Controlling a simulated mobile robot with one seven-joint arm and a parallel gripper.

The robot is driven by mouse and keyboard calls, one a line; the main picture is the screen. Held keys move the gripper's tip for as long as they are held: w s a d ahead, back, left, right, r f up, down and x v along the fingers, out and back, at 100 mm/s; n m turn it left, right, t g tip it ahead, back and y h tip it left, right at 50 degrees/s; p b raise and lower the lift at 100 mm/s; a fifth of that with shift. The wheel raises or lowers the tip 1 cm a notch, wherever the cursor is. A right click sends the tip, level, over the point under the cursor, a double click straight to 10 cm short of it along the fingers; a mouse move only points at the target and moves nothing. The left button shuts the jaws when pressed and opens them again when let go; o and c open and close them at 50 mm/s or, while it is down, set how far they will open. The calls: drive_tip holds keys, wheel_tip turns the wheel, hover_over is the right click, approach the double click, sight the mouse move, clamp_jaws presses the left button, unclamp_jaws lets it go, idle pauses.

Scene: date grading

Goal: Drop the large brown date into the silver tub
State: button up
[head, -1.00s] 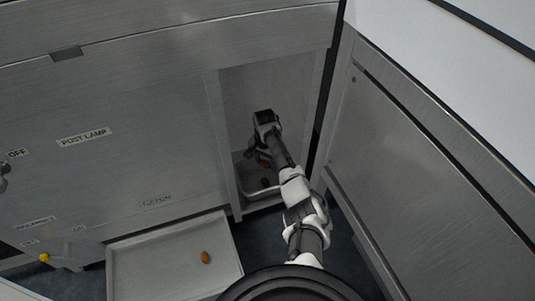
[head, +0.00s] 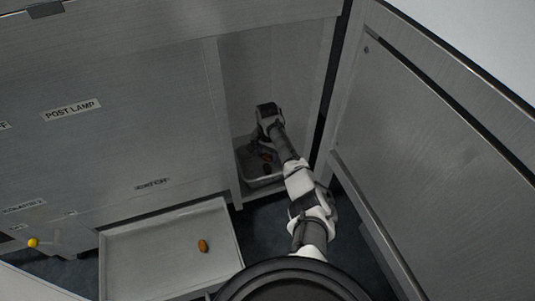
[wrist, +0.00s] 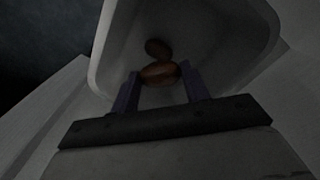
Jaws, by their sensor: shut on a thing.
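The silver tub (head: 280,180) stands in the open bay of the metal cabinet. It fills the upper middle of the wrist view (wrist: 105,48). My gripper (wrist: 162,84) is shut on a large brown date (wrist: 158,74), which lies crosswise between the two fingertips, over the tub's opening. A second, darker brown date (wrist: 157,48) shows inside the tub just beyond it. In the head view my gripper (head: 265,145) points down over the tub, its fingertips partly hidden by the arm. The gap between the held date and the tub floor is hard to judge.
A pull-out tray (head: 150,260) at lower left holds one orange-brown date (head: 203,245). A metal cabinet panel (head: 430,150) is to the right.

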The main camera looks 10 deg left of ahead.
sight(267, 155)
drive_tip(key=o, duration=0.8)
drive_tip(key=shift+r, duration=0.1)
wheel_tip(267, 155, up, 14)
drive_tip(key=p, duration=0.4)
